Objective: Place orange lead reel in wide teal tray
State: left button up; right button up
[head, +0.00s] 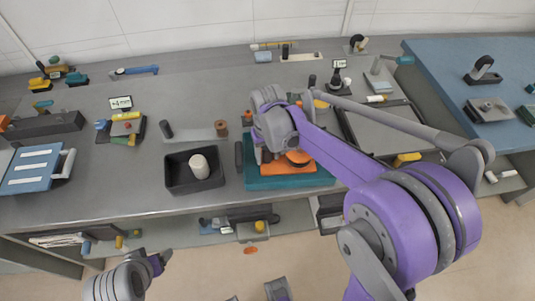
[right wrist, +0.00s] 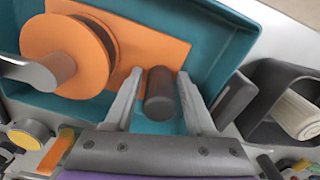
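The orange lead reel (right wrist: 62,50) is a round orange spool with a grey shaft, by a flat orange plate (right wrist: 150,45). The reel lies within the wide teal tray (right wrist: 215,18). In the head view the reel (head: 298,158) and the tray (head: 262,183) are partly hidden by my right arm. My right gripper (right wrist: 160,80) is over the tray, its fingers apart on either side of a dark grey cylinder (right wrist: 160,95), with slight gaps. Whether the cylinder belongs to the reel is unclear. My left gripper (head: 155,264) is at the lower left, away from the bench; its fingers are unclear.
A black bin (head: 178,187) holding a pale roll (head: 199,166) stands left of the tray. A dark clip-like part (head: 239,155) stands between them. A blue panel (head: 30,170) lies far left, and a blue table (head: 440,75) is at right.

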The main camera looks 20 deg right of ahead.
jog(key=shift+o, duration=0.5)
jog(key=shift+r, duration=0.1)
jog(key=shift+r, duration=0.25)
notch_tip(320, 180, up, 11)
jog(key=shift+f+p, duration=0.2)
jog(key=shift+p, duration=0.4)
jog(key=shift+r, duration=0.35)
jog(key=shift+s+r, duration=0.15)
jog(key=s+f+t, duration=0.2)
jog(key=s+f, duration=0.2)
jog(key=s, duration=0.4)
jog(key=s+f+t, duration=0.3)
jog(key=s+f, duration=0.2)
jog(key=s, duration=0.4)
jog(key=shift+s+a+n, duration=0.3)
jog(key=shift+a, duration=0.15)
